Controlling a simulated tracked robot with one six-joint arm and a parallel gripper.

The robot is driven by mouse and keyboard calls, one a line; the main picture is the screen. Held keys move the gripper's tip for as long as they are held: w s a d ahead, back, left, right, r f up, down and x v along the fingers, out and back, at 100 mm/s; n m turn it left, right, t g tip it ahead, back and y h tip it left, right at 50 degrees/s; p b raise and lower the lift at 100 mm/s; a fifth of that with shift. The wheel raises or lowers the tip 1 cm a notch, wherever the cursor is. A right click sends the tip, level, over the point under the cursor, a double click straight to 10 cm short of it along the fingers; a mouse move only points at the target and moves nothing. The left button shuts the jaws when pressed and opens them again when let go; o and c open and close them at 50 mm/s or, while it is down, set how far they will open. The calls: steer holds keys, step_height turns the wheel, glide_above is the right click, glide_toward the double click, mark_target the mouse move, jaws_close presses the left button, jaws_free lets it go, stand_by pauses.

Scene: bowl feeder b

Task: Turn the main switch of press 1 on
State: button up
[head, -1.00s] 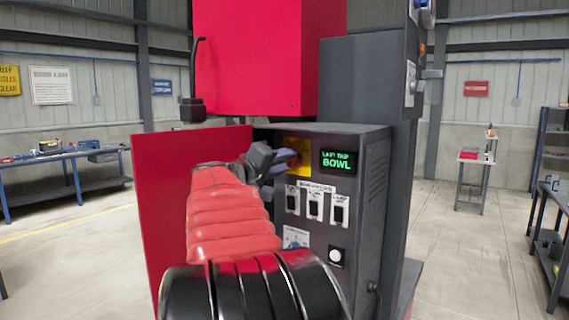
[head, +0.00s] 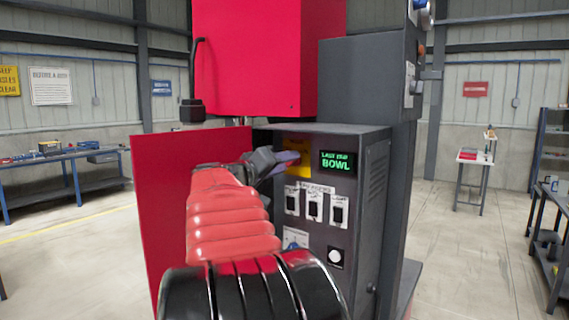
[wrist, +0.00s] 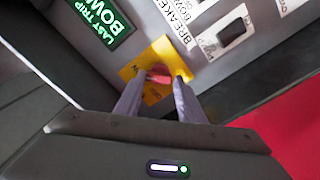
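The main switch is a red knob (wrist: 159,74) on a yellow plate (wrist: 158,50); the plate also shows in the head view (head: 301,168) on the front of the dark grey press cabinet (head: 368,150). My gripper (wrist: 159,82) is at the plate. Its two pale fingers stand on either side of the knob and appear shut on it, with little or no gap. In the head view my gripper (head: 290,160) hides the knob and part of the plate. The knob's exact setting is hard to read.
A green-lit display (head: 337,161) reading "LAST TRIP BOWL" is right of the plate. Several black breaker switches (head: 314,207) and a round button (head: 336,256) are below. An open red door panel (head: 165,200) stands at left, close to my arm.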

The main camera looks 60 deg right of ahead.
steer(key=o, duration=0.4)
steer(key=w+a, duration=0.2)
steer(key=a, duration=1.1)
steer(key=shift+w+a, duration=0.15)
steer(key=shift+a, duration=0.15)
steer(key=shift+f+n, duration=0.1)
steer(key=shift+n, duration=0.2)
